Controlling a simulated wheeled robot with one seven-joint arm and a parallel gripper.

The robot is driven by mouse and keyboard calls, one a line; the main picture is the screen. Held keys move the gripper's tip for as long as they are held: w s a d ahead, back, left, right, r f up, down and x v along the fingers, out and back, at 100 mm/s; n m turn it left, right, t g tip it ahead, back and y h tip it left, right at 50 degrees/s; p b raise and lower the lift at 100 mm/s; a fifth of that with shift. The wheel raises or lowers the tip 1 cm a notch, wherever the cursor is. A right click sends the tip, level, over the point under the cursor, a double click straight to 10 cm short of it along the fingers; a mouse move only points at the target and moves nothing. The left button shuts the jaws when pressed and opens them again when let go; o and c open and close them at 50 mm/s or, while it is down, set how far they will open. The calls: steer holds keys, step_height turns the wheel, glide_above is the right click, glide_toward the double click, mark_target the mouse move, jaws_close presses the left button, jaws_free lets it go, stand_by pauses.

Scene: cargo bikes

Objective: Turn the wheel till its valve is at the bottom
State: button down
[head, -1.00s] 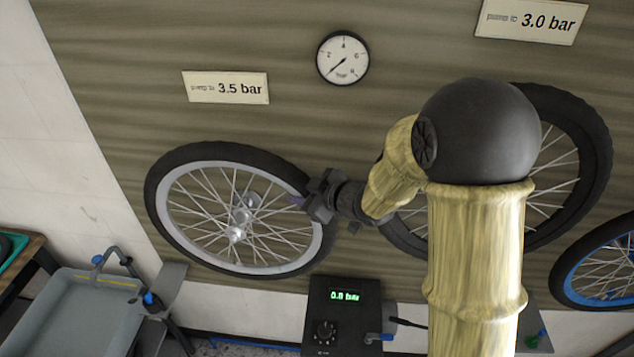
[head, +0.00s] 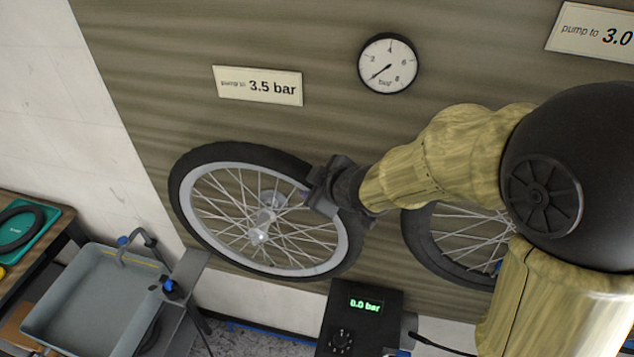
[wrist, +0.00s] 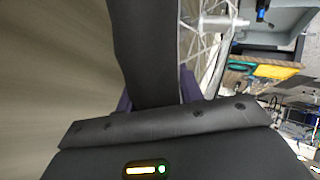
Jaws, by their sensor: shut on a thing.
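The wheel (head: 186,204) with a black tyre and silver rim hangs on the wooden wall panel, left of centre in the head view. My gripper (head: 312,193) is at the wheel's right side, at its upper right edge. In the wrist view the black tyre (wrist: 148,60) runs between the two purple-blue fingers of my gripper (wrist: 158,92), which is shut on it. The silver hub (head: 263,222) and spokes show clearly. I cannot make out the valve; the rim part at the gripper is hidden.
A "3.5 bar" sign (head: 258,86) and a round gauge (head: 388,64) are above the wheel. A pump box (head: 362,318) reading 0.0 bar is below right. A grey basin (head: 95,300) stands lower left. Another wheel (head: 425,235) is partly behind my arm.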

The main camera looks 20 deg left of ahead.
steer(key=c, duration=0.9)
jaws_free()
steer(key=shift+a+r, duration=0.1)
steer(key=p+v, duration=0.6)
steer(key=v, duration=1.1)
steer(key=shift+s+d, duration=0.2)
steer(key=shift+w, duration=0.1)
